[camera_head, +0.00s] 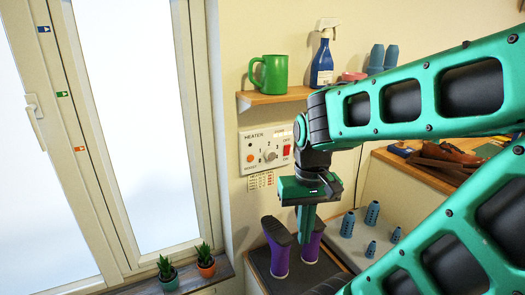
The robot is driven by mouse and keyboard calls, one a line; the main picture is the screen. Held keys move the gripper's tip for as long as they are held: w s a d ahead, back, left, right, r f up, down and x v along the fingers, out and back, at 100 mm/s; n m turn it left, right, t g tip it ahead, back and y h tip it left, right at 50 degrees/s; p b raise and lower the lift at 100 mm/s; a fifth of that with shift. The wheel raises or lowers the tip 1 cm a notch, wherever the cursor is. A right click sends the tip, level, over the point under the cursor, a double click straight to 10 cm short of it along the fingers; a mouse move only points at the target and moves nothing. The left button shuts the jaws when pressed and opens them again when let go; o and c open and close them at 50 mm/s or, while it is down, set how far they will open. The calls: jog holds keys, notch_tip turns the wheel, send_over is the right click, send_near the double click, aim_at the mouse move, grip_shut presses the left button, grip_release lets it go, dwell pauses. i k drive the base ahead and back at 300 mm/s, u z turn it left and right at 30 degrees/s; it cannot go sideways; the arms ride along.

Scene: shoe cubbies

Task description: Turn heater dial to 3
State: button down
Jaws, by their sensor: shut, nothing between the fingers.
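The heater panel (248,136) is a white plate labelled HEATER on the wall below the small shelf. Its round grey dial (269,156) sits near the middle with small numbers around it. The pointer's setting is too small to read. An orange light (250,158) is left of the dial, and a red switch (287,150) is to its right. My gripper (305,238) points downward, lower right of the panel and in front of the boots, apart from the dial. Its fingers are shut and empty.
The wooden shelf (270,97) above the panel holds a green mug (268,74) and a blue spray bottle (322,62). Purple boots (280,262) stand on a dark mat below. Several blue cylinders (348,224) stand at right. Potted plants (205,262) sit on the window sill.

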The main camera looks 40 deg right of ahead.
aim_at(270, 154)
jog(key=z, duration=1.05)
jog(key=k, duration=1.35)
jog(key=u, duration=0.55)
jog(key=i, duration=1)
